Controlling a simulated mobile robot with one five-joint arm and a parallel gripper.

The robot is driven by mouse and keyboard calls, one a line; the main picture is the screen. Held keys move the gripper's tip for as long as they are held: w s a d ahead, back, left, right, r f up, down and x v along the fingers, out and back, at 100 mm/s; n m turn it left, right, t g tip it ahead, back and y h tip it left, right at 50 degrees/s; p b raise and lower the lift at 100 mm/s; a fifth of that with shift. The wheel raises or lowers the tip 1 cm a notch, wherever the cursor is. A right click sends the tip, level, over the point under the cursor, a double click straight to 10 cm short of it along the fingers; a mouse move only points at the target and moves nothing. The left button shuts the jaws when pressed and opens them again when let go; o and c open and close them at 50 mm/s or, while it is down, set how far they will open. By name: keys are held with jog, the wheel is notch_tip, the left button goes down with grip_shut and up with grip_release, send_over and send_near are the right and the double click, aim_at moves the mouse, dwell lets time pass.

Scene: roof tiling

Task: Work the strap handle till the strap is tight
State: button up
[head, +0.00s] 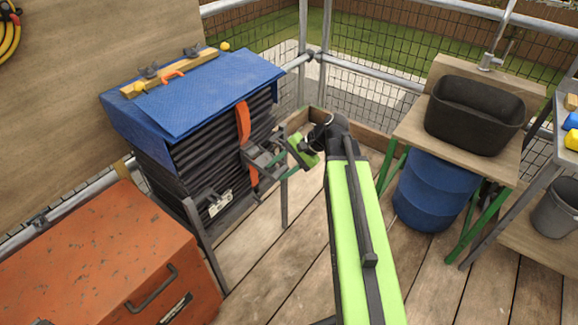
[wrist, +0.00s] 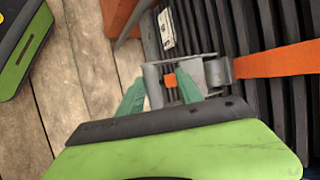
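In the head view, an orange strap (head: 243,122) runs down the front of a stack of black tiles (head: 190,150). A grey metal ratchet with its handle (head: 264,157) sits on the strap and sticks out from the stack. My gripper (head: 280,163) is at the handle's outer end. In the wrist view, the two green fingers (wrist: 162,90) stand apart, with the grey handle (wrist: 212,74) at their tips. The strap (wrist: 280,60) leads right from the ratchet. I cannot tell whether the fingers touch the handle.
A blue tarp (head: 205,95) with a wooden batten (head: 170,75) covers the stack. An orange toolbox (head: 100,265) stands at the front left. A blue barrel (head: 432,190) and a black tub (head: 474,115) are to the right. Bare plank floor (head: 285,265) lies between.

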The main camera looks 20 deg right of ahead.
jog(key=p+v, duration=1.2)
jog(key=v, duration=0.5)
jog(key=shift+r+p, duration=0.2)
jog(key=shift+p, duration=0.15)
jog(key=shift+s+d, duration=0.1)
